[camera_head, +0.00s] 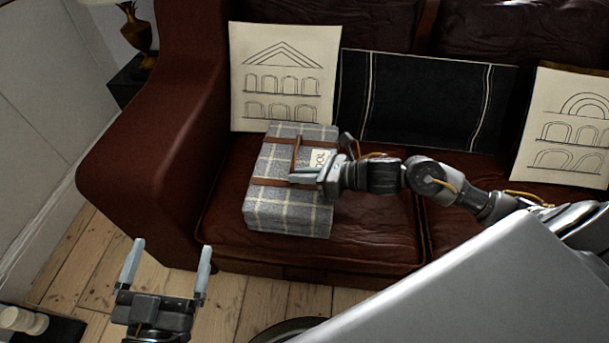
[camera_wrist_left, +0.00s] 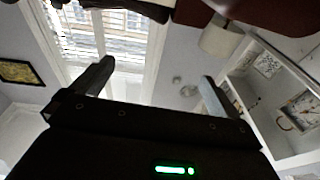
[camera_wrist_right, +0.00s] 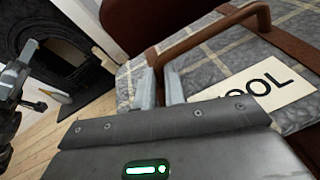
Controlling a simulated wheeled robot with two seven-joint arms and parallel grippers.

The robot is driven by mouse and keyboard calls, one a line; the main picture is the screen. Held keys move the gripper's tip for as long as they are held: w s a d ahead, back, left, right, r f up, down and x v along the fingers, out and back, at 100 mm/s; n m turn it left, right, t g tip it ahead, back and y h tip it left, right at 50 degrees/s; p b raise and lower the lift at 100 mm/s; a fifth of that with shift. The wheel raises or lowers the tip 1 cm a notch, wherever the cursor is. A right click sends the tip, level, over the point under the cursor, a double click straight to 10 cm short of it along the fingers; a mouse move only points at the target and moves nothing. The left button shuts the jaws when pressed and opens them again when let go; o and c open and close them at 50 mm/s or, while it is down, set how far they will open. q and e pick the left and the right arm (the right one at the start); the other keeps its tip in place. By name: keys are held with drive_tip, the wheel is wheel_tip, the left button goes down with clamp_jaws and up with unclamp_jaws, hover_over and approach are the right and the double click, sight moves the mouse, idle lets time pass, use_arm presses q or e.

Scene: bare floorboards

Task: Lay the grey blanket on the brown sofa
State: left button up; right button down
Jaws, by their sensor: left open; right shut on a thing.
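The grey checked blanket (camera_head: 285,215) is a folded bundle with brown leather straps, a handle and a pale label. It appears to lie on the left seat cushion of the brown sofa (camera_head: 160,130), in front of the cushions. My right gripper (camera_head: 312,160) is shut on the blanket's handle (camera_wrist_right: 215,35); the right wrist view shows its fingers (camera_wrist_right: 160,88) at the handle's near end, beside the label. The arm hides part of the bundle. My left gripper (camera_head: 168,250) is open and empty, over the floor before the sofa; its fingers also show in the left wrist view (camera_wrist_left: 155,85).
A white cushion (camera_head: 285,75) stands behind the blanket, with a dark striped cushion (camera_head: 420,100) and another white cushion (camera_head: 565,130) to the right. A lamp (camera_head: 138,30) stands on a dark side table at back left. A dark fireplace (camera_wrist_right: 65,50) shows in the right wrist view.

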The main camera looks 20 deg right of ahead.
drive_tip(key=shift+w+f, duration=0.25)
drive_tip(key=shift+w, duration=0.1)
wheel_tip(320, 180, down, 2)
drive_tip(key=shift+f+b, duration=0.15)
drive_tip(key=shift+b, duration=0.3)
drive_tip(key=shift+f, duration=0.25)
use_arm(q)
drive_tip(key=r+h, duration=0.1)
drive_tip(key=r+t, duration=0.1)
drive_tip(key=shift+s+d+r+h, duration=0.15)
drive_tip(key=shift+s+r+h, duration=0.15)
drive_tip(key=shift+s+h, duration=0.1)
use_arm(e)
drive_tip(key=shift+s, duration=0.1)
drive_tip(key=c, duration=1.5)
unclamp_jaws()
drive_tip(key=shift+f, duration=0.15)
drive_tip(key=shift+s+d, duration=0.1)
